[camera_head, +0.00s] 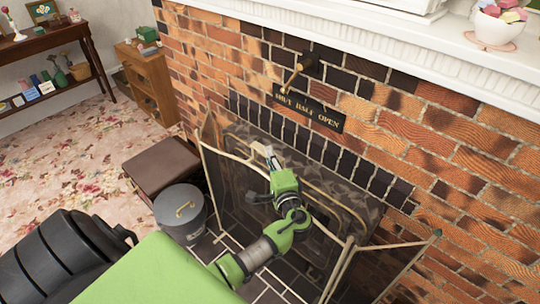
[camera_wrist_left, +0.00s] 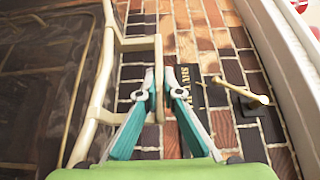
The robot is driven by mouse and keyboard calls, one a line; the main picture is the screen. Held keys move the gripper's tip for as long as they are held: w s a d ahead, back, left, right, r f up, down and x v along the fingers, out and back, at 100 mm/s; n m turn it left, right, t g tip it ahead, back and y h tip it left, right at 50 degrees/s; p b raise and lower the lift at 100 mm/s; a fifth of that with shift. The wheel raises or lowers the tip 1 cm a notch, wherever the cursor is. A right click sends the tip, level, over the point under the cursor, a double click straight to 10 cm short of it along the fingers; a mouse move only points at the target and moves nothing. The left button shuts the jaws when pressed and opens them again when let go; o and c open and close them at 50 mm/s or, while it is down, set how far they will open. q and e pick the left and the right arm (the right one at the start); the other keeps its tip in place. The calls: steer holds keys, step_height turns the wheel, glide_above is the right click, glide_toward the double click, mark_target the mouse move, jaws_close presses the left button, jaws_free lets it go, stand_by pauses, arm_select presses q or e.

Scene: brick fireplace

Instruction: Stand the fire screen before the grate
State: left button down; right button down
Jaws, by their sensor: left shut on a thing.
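The fire screen (camera_head: 346,262) has a cream frame, dark see-through mesh and angled side panels. It stands upright before the fireplace opening (camera_head: 342,188) in the brick wall. My left gripper (camera_head: 270,158) is at the top of its middle panel. In the left wrist view, the fingers (camera_wrist_left: 158,88) are shut on the cream handle bar (camera_wrist_left: 158,60) of the screen, with the mesh panel (camera_wrist_left: 40,85) to the left. I cannot make out the grate behind the mesh and my arm. My right gripper is not in view.
A grey lidded bucket (camera_head: 176,218) and a brown box (camera_head: 160,165) stand left of the screen. A brass lever (camera_head: 292,76) and its SHUT/HALF/OPEN plate (camera_head: 308,112) are on the bricks above, under the white mantel (camera_head: 400,42). Flowered carpet (camera_head: 70,145) is open at left.

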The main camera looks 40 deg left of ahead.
arm_select(q)
steer(key=shift+r, duration=0.4)
steer(key=c, duration=2.1)
jaws_free()
steer(key=shift+c, duration=0.2)
steer(key=shift+s, duration=0.1)
steer(key=shift+o, duration=0.8)
steer(key=shift+d+f, duration=0.1)
steer(key=shift+f, duration=0.4)
steer(key=shift+o, duration=0.8)
steer(key=shift+r, duration=0.1)
steer(key=shift+r, duration=0.1)
steer(key=v, duration=1.1)
steer(key=shift+p, duration=0.3)
